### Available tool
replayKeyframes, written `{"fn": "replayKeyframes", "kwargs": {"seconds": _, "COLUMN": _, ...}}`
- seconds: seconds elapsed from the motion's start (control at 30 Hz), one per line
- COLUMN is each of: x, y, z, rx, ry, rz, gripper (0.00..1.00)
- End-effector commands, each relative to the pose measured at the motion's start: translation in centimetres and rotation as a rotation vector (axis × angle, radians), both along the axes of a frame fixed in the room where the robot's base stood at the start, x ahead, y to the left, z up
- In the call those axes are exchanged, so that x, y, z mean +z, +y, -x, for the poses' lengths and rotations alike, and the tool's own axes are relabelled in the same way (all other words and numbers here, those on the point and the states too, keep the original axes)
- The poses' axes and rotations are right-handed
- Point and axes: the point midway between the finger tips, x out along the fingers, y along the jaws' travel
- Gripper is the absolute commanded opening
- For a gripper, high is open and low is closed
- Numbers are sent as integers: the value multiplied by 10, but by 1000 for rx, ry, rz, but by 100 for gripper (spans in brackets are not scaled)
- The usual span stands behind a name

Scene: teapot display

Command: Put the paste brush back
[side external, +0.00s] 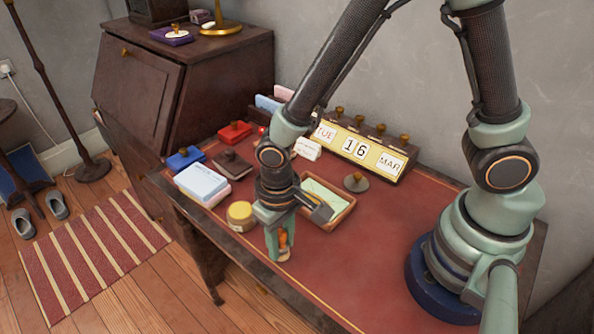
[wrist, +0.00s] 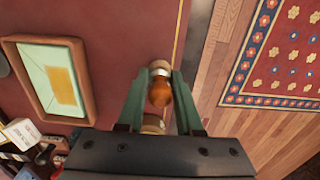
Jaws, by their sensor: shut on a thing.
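The paste brush has an orange-brown rounded handle (wrist: 160,94) and a pale end beyond it. My gripper (wrist: 160,85) is shut on it, with a green finger on either side. In the side view the brush (side external: 283,239) shows only partly between the fingers of my gripper (side external: 280,248), low over the desk's front part. Whether its lower end touches the desk is unclear. A yellow round jar (side external: 240,215) stands just left of my gripper. A pale round thing below the brush in the wrist view is mostly hidden by my gripper body.
A wooden tray (side external: 346,213) with a green envelope lies behind my gripper. A date display (side external: 358,150) stands at the back. Left are a blue-white stack (side external: 203,181), a dark block (side external: 232,163), a blue box (side external: 185,158) and a red box (side external: 235,132).

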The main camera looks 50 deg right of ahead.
Motion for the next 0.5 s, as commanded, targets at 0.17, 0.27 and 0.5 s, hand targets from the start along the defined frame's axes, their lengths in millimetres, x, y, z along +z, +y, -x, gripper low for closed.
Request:
{"fn": "replayKeyframes", "kwargs": {"seconds": 0.17, "x": -12, "y": 0, "z": 0, "rx": 0, "ry": 0, "rz": 0, "gripper": 0}}
{"fn": "replayKeyframes", "kwargs": {"seconds": 0.27, "x": -12, "y": 0, "z": 0, "rx": 0, "ry": -1, "rz": 0, "gripper": 0}}
{"fn": "replayKeyframes", "kwargs": {"seconds": 0.5, "x": -14, "y": 0, "z": 0, "rx": 0, "ry": 0, "rz": 0, "gripper": 0}}
